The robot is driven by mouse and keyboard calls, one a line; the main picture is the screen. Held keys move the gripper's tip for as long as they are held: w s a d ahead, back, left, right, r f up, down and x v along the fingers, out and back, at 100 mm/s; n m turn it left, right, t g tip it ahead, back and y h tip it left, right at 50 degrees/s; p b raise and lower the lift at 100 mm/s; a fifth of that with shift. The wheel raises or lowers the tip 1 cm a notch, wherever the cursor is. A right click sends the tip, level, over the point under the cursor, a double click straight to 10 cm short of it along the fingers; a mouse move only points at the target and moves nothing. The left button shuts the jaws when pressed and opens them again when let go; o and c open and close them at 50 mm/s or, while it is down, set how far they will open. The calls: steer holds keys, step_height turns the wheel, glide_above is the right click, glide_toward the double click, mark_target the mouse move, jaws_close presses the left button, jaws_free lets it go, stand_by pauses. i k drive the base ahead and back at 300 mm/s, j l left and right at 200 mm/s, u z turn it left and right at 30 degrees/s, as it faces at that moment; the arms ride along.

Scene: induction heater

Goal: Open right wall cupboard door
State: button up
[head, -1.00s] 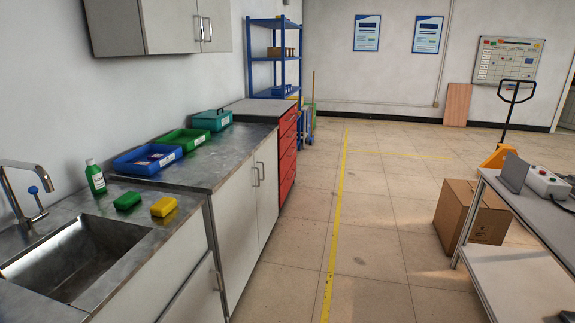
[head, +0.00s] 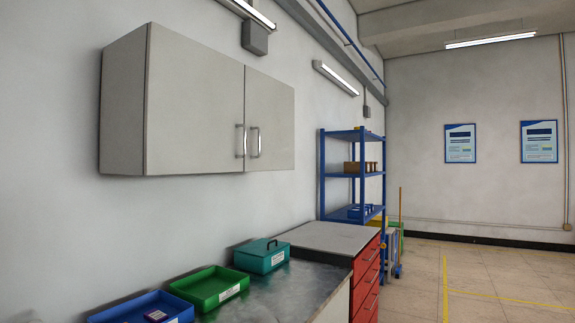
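The grey wall cupboard (head: 195,110) hangs on the left wall in the head view, with two doors side by side. The right cupboard door (head: 272,115) is shut, flush with the left door (head: 195,125). Its vertical bar handle (head: 256,142) sits near its left edge, low down, close beside the left door's handle (head: 240,141). My gripper is not in view.
Below the cupboard is a metal counter (head: 290,295) with a blue tray (head: 150,308), a green tray (head: 212,285) and a teal box (head: 262,256). Further along are red drawers (head: 366,285) and a blue shelf rack (head: 350,175). The floor (head: 490,280) at right is clear.

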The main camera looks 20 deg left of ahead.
mark_target(268, 103)
steer(key=i+u, duration=0.1)
steer(key=i, duration=0.8)
steer(key=i+l, duration=0.2)
steer(key=i, duration=0.75)
steer(key=j+u, duration=0.05)
